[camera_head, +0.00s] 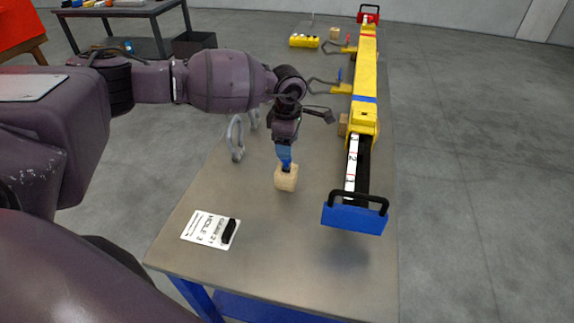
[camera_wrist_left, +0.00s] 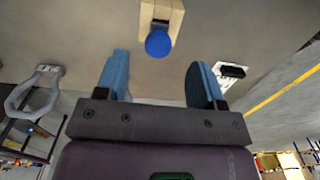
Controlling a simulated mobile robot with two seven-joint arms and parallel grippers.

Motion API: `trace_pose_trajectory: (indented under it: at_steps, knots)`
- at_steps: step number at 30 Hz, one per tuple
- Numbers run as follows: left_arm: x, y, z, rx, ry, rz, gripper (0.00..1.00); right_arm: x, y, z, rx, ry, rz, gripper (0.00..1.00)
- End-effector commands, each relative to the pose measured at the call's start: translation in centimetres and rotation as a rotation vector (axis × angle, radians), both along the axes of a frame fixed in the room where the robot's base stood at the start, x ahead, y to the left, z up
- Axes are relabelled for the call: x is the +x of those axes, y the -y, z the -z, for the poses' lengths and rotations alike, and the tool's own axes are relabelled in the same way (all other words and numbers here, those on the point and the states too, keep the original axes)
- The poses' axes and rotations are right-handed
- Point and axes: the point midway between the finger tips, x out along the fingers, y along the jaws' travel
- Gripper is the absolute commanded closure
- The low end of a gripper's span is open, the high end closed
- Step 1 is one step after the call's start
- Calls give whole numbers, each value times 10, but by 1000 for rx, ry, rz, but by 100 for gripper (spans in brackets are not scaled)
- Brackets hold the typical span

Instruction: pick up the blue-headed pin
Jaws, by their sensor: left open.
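The blue-headed pin (camera_wrist_left: 158,42) stands in a small wooden block (camera_wrist_left: 177,18), its round blue head facing the left wrist camera. In the head view the same block (camera_head: 286,180) sits on the grey table, directly below my left gripper (camera_head: 285,160). There the fingers largely hide the pin. In the left wrist view my left gripper (camera_wrist_left: 160,80) is open, its two blue fingers wide apart and empty. The pin head lies ahead of the fingertips, between their lines. My right gripper is not in view.
The long yellow fixture (camera_head: 365,70) runs along the table's right side, with a blue end block (camera_head: 355,217) at the near end. A printed card (camera_head: 207,228) with a black piece lies near the front edge.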

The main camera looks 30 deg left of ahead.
Motion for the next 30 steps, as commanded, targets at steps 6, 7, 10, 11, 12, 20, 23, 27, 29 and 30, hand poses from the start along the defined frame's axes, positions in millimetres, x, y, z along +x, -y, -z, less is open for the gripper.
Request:
trace_pose_trajectory:
  at_steps: [6,7,10,11,12,20,23,27,29,30]
  knots:
    - [0,0,24,-1,0,-1,37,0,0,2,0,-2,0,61]
    - [0,0,25,-1,0,-1,37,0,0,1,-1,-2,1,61]
    - [0,-1,30,-1,0,-3,37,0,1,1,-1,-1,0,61]
    - [0,-2,33,-1,-1,-3,37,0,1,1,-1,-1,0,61]
    - [0,-2,38,0,-2,-3,37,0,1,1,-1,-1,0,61]
    - [0,-4,72,-1,-1,-3,37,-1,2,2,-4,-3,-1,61]
    - [0,-4,76,-1,0,-3,37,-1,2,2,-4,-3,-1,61]
    - [0,-4,75,-1,1,-3,37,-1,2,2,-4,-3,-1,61]
    - [0,-4,75,-1,1,-3,42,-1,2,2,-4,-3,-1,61]
    - [0,-4,75,-1,1,-3,48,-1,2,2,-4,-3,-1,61]
